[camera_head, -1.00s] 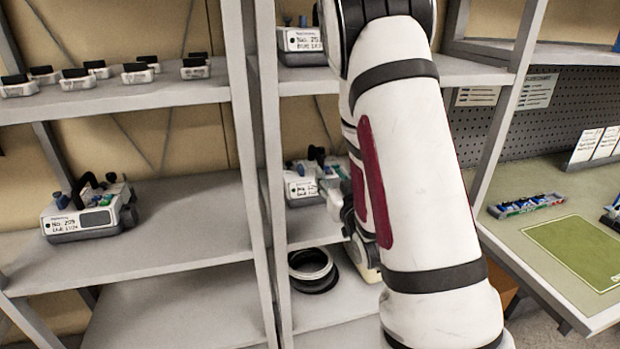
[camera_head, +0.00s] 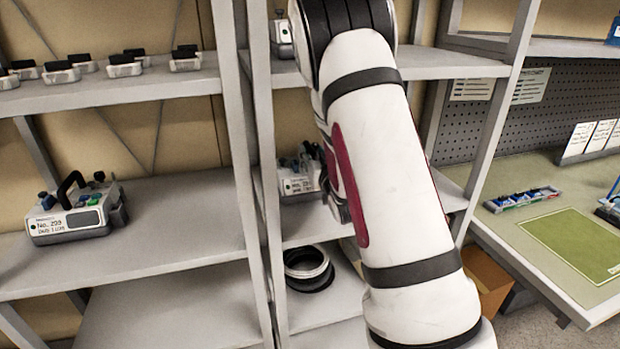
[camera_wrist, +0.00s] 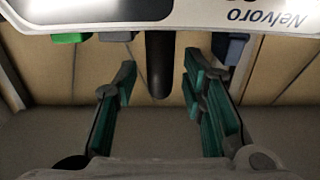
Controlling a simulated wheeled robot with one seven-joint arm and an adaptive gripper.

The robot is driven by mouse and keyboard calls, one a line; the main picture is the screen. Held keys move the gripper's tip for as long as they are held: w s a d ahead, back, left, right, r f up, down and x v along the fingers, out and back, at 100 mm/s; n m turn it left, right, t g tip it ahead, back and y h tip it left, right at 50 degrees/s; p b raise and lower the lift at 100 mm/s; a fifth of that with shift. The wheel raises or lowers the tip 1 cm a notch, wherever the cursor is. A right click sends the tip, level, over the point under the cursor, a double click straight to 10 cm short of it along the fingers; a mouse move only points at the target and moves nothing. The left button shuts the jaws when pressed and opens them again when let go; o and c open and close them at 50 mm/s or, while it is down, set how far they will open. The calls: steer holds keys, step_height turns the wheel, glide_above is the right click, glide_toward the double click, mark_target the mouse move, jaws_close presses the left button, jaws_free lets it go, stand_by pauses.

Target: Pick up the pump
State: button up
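A white pump (camera_head: 298,185) stands on the middle shelf of the right rack, partly hidden behind my arm in the head view. In the wrist view a white pump (camera_wrist: 185,14) fills the top edge, upside down, with "Nelvoro" lettering. Its black handle (camera_wrist: 160,68) shows between my fingers. My gripper (camera_wrist: 158,85) is open, with its green-padded fingers apart on either side of the handle; a gap shows on both sides. My gripper is hidden behind my arm in the head view.
Another pump (camera_head: 75,212) with a raised black handle stands on the left rack's middle shelf. Several small white devices (camera_head: 124,66) line the shelf above. A rack post (camera_head: 238,170) stands between the racks. Black and white rings (camera_head: 308,268) lie below. A table with a green mat (camera_head: 575,245) is at right.

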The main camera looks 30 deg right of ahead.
steer(key=shift+x, duration=1.25)
jaws_close()
steer(key=shift+r, duration=0.2)
